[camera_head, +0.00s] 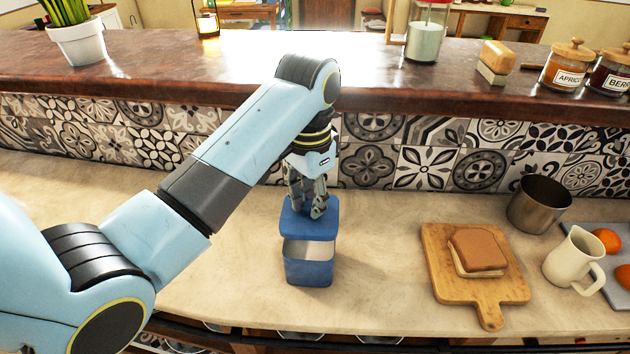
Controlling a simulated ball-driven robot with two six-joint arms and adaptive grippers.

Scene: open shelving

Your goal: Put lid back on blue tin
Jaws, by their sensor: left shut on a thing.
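A blue tin (309,273) stands upright on the pale counter in the middle, with part of its light inside showing. Its blue lid (310,226) is over the back part of the tin's opening, so the front part stays uncovered. I cannot tell whether the lid touches the tin's rim. My left gripper (307,208) points down and is shut on the lid from above. My right gripper is not in view.
To the right are a wooden board (488,290) with a sandwich (477,251), a metal pot (537,206) and a cream jug (573,258). A raised dark shelf (180,70) runs behind the tiled wall (430,150). The counter around the tin is clear.

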